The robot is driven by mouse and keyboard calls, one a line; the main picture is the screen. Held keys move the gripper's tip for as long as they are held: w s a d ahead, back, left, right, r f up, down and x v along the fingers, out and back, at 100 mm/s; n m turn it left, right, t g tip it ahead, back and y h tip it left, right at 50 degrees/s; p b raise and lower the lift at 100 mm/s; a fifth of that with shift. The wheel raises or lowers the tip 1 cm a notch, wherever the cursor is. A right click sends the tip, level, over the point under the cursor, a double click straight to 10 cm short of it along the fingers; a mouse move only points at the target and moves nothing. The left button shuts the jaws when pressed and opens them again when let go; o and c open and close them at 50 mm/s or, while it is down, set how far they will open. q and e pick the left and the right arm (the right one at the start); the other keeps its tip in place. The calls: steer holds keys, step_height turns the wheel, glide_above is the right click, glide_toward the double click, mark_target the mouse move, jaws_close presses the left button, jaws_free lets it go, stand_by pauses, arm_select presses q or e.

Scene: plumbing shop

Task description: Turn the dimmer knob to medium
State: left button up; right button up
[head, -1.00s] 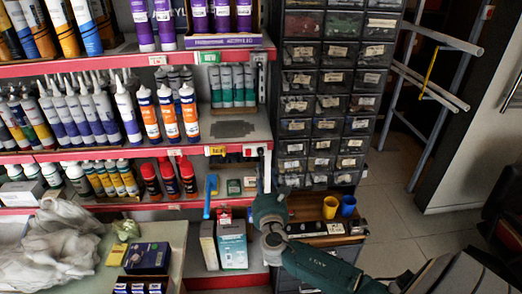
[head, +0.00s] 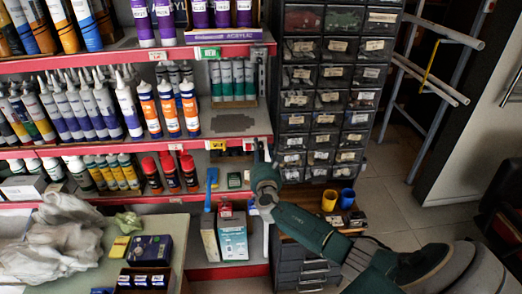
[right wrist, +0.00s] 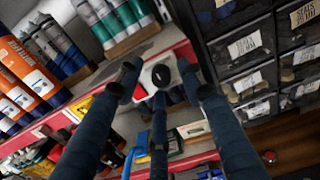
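The dimmer knob (right wrist: 161,75) is a dark round knob on a white plate, fixed to the end of the shelf unit beside the drawer cabinet. In the right wrist view it shows between the tips of my spread fingers. My right gripper (right wrist: 158,80) is open, with nothing held. I cannot tell whether a finger touches the knob. In the head view my right gripper (head: 261,150) points up at the shelf's right end and covers the knob there. My left gripper is not in view.
Shelves (head: 235,143) with cartridges and spray cans stand left of the knob. A black drawer cabinet (head: 318,110) stands close on its right. Yellow (head: 329,200) and blue (head: 347,198) cups stand below right. A table with cloth (head: 60,245) is at lower left.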

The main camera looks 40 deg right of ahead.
jaws_close()
steer(key=m+b, duration=0.4)
steer(key=shift+f, duration=0.1)
steer(key=m+b, duration=0.4)
steer(key=shift+d+m, duration=0.1)
steer(key=shift+m, duration=0.2)
steer(key=m+b, duration=0.3)
steer(key=m, duration=0.1)
steer(key=shift+m, duration=0.3)
steer(key=shift+m+b, duration=1.35)
steer(key=shift+m, duration=0.95)
steer(key=shift+s+d, duration=0.1)
